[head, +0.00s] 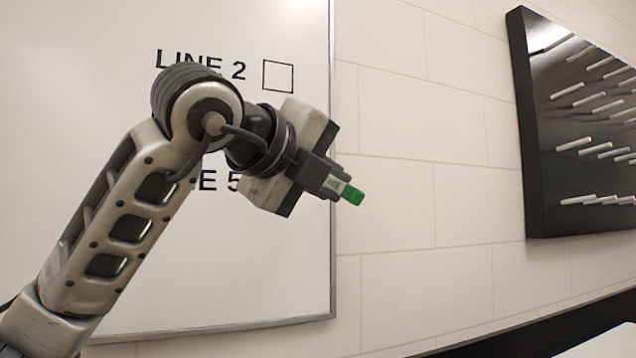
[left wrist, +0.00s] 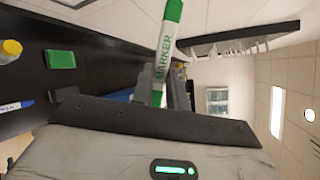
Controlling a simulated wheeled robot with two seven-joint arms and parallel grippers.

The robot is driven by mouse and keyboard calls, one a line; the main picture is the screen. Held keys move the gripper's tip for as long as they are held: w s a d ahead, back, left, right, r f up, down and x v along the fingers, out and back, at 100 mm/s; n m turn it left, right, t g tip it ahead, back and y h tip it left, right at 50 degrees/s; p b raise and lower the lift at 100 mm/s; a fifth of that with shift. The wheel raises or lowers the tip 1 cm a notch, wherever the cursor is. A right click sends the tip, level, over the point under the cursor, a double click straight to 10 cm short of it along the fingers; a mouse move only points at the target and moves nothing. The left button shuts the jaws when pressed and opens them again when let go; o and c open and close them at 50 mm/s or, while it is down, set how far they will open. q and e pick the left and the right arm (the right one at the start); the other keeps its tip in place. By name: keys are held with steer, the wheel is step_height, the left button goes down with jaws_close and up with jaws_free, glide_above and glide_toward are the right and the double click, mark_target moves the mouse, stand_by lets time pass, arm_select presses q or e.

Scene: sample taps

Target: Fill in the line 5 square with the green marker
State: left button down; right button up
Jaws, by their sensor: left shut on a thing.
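The whiteboard (head: 60,60) hangs on the wall at the left of the head view. It shows "LINE 2" with an empty square (head: 278,76) and, lower, a partly hidden "LINE 5" label (head: 219,180). The line 5 square is hidden behind my left gripper (head: 328,178). This gripper is shut on the green marker (head: 352,194), whose green end points right and down, near the board's right edge. In the left wrist view the marker (left wrist: 166,45) stands between the fingers, with "MARKER" on its white barrel. My right gripper is not in view.
A black panel with several white pegs (head: 575,130) is on the wall at the right. In the left wrist view a dark surface (left wrist: 100,60) holds a green block (left wrist: 61,59), a yellow-topped item (left wrist: 10,50) and a blue-and-white marker (left wrist: 15,105).

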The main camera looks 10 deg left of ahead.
arm_select(q)
step_height(320, 180, up, 6)
steer(key=p, duration=0.6)
steer(key=s+a+f+m+t+b, duration=0.2)
steer(key=a+f+b, duration=0.55)
steer(key=f, duration=0.35)
steer(key=shift+w+a+r+p, duration=0.1)
steer(key=shift+w+a+p, duration=0.1)
steer(key=shift+w+a, duration=0.45)
steer(key=shift+w+a+r+p, duration=0.1)
steer(key=shift+w+a+p, duration=0.2)
steer(key=shift+w, duration=0.7)
steer(key=shift+w+a+r+p, duration=0.1)
steer(key=shift+w+a+p, duration=0.05)
steer(key=shift+w+a, duration=0.55)
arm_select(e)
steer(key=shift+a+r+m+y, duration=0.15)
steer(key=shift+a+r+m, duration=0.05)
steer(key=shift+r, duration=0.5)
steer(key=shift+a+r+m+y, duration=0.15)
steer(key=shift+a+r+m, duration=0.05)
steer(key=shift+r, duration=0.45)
arm_select(q)
steer(key=shift+w+d, duration=0.1)
steer(key=shift+d, duration=0.05)
steer(key=shift+w+a, duration=0.4)
steer(key=shift+w, duration=0.25)
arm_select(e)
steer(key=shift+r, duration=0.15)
